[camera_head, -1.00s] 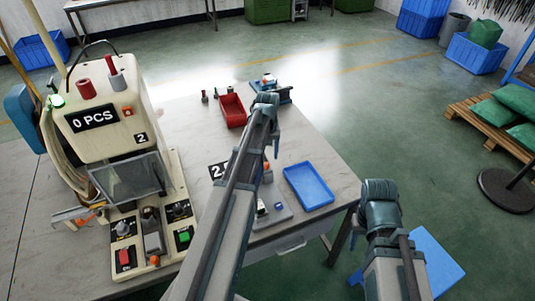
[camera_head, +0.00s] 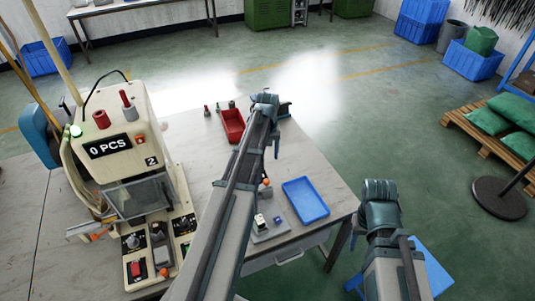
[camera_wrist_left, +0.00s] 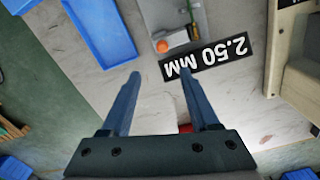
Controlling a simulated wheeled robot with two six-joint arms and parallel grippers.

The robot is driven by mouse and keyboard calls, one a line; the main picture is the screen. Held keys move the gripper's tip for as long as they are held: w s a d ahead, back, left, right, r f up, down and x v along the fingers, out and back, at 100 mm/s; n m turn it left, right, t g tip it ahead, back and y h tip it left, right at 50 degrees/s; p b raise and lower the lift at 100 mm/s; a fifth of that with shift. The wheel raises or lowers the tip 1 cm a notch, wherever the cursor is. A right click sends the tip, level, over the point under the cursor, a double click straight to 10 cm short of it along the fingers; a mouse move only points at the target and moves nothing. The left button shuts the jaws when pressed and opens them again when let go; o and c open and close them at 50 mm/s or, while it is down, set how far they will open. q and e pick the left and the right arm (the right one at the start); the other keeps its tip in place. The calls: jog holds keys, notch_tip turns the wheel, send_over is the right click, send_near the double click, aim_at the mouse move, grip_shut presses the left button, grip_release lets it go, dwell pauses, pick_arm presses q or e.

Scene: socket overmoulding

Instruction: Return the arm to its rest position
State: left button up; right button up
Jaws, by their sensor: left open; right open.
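My left gripper (camera_head: 276,146) hangs at the end of the raised left arm, over the table in the head view. In the left wrist view its two blue fingers (camera_wrist_left: 160,75) are apart with nothing between them, above the bare tabletop beside a "2.50 MM" label (camera_wrist_left: 205,60). My right arm (camera_head: 380,215) is bent at the lower right, beyond the table's right edge. Its gripper is not visible.
The cream machine (camera_head: 120,140) with a "0 PCS" display stands at the left of the table (camera_head: 195,130). A red bin (camera_head: 232,122), a blue tray (camera_head: 306,201) and a grey fixture (camera_head: 270,230) lie near the left arm.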

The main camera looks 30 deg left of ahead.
pick_arm(q)
jog(key=s+d+f+m+b, duration=0.1)
jog(key=s+d+m, duration=0.4)
jog(key=s+d, duration=0.5)
jog(key=s+d+f+m+y+b, duration=0.1)
jog(key=s+d+m, duration=0.4)
jog(key=s+d, duration=0.5)
jog(key=d+f+b, duration=0.1)
jog(key=d, duration=0.6)
jog(key=shift+s+m, duration=0.15)
jog(key=shift+m, duration=0.15)
jog(key=shift+f, duration=0.1)
